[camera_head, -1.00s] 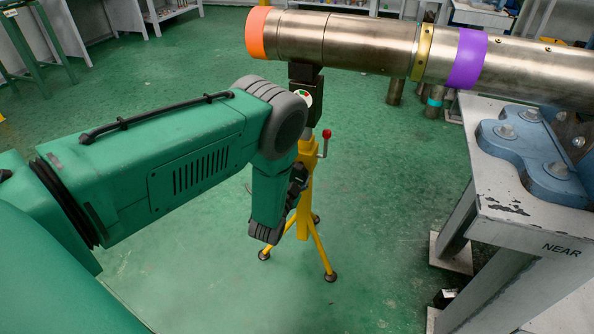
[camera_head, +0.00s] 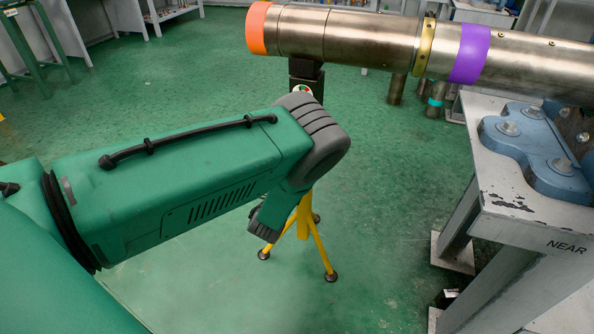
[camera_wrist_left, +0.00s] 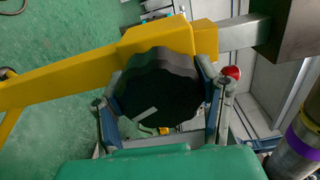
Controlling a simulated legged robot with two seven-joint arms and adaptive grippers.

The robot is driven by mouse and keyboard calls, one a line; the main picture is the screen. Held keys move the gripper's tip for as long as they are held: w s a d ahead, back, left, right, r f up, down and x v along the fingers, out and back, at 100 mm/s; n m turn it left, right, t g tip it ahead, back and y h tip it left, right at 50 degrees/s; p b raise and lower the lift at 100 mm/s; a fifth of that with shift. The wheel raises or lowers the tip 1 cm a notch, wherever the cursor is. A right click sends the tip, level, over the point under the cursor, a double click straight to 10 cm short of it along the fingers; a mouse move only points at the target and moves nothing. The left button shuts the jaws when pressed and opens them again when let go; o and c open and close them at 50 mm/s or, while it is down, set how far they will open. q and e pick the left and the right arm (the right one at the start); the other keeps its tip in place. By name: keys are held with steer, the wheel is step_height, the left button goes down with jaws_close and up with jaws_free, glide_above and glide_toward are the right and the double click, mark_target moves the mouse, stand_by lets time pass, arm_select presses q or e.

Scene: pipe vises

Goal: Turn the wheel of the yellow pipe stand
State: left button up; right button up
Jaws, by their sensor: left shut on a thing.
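The yellow pipe stand (camera_head: 304,218) stands on the green floor under the left part of the metal pipe (camera_head: 370,38). Its legs show below my left arm, and my arm hides its middle. In the left wrist view the yellow stand (camera_wrist_left: 75,80) crosses the picture. The dark, lobed wheel (camera_wrist_left: 160,98) on it sits between the fingers of my left gripper (camera_wrist_left: 167,84). The gripper is shut on the wheel, a finger on each side. A red knob (camera_wrist_left: 231,72) shows beside the right finger. My right gripper is not in view.
The pipe has an orange end, a yellow ring and a purple band (camera_head: 469,54). A grey bench (camera_head: 505,215) marked NEAR, with a blue clamp part (camera_head: 535,150), stands at the right. The floor around the stand is mostly clear.

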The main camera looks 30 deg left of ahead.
arm_select(q)
steer(key=shift+s+d+f+m, duration=0.25)
steer(key=shift+f+m, duration=0.15)
steer(key=shift+m, duration=0.2)
steer(key=o, duration=1.2)
steer(key=shift+w+r, duration=0.1)
steer(key=shift+w, duration=0.05)
steer(key=shift+r, duration=0.1)
steer(key=v, duration=1.2)
steer(key=shift+a, duration=0.1)
